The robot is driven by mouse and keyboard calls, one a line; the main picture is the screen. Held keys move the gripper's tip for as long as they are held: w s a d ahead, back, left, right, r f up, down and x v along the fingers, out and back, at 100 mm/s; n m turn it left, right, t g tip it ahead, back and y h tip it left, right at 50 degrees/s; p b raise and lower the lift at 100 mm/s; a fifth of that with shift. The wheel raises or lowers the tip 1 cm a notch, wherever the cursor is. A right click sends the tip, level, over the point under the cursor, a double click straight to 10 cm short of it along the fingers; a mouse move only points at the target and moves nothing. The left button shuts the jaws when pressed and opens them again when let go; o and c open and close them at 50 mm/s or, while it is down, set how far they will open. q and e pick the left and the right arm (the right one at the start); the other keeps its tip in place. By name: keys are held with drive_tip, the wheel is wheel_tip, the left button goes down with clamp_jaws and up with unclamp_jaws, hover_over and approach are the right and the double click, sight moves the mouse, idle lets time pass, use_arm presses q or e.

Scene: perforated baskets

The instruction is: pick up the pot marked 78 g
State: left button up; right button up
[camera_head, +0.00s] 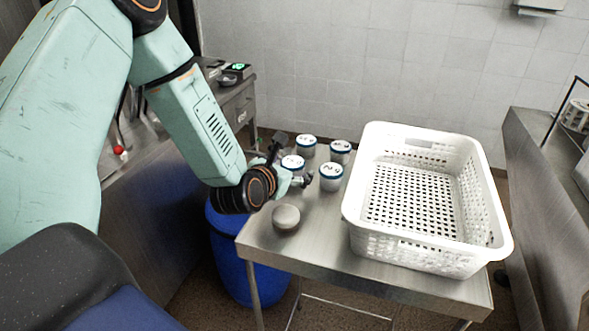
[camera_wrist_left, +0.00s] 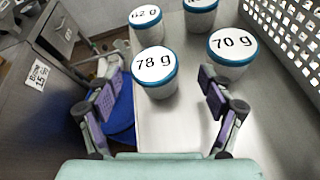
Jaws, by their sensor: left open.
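The pot marked 78 g (camera_wrist_left: 153,76) is white with a blue band under its lid. In the left wrist view it stands upright between and just beyond the fingers of my left gripper (camera_wrist_left: 160,78), which is open. No finger clearly touches it. In the head view this pot (camera_head: 292,163) is partly hidden by my left gripper (camera_head: 292,164), which reaches in from the left. My right gripper is not in view.
The pot marked 70 g (camera_wrist_left: 232,50) stands close to the right finger. A pot marked 62 g (camera_wrist_left: 146,22) and another pot (camera_head: 340,151) stand behind. A white perforated basket (camera_head: 363,205) fills the table's right side. A grey round object (camera_head: 286,218) sits near the front edge.

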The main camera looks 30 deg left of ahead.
sight(289, 166)
use_arm(q)
drive_tip(key=shift+w+a+f, duration=0.2)
drive_tip(key=shift+w+a, duration=0.1)
drive_tip(key=shift+w, duration=0.2)
drive_tip(key=shift+w+a+f, duration=0.2)
drive_tip(key=shift+w+a, duration=0.1)
drive_tip(key=shift+w, duration=0.15)
drive_tip(key=shift+w+d+f, duration=0.1)
drive_tip(key=shift+w+f, duration=0.1)
drive_tip(key=shift+w, duration=0.25)
drive_tip(key=shift+w+f, duration=0.15)
drive_tip(key=shift+w, duration=0.3)
drive_tip(key=shift+s+a, duration=0.1)
drive_tip(key=shift+a, duration=0.1)
drive_tip(key=c, duration=0.4)
drive_tip(key=shift+d+r, duration=0.1)
drive_tip(key=shift+d, duration=0.1)
drive_tip(key=c, duration=0.4)
drive_tip(key=shift+a, duration=0.1)
drive_tip(key=c, duration=0.5)
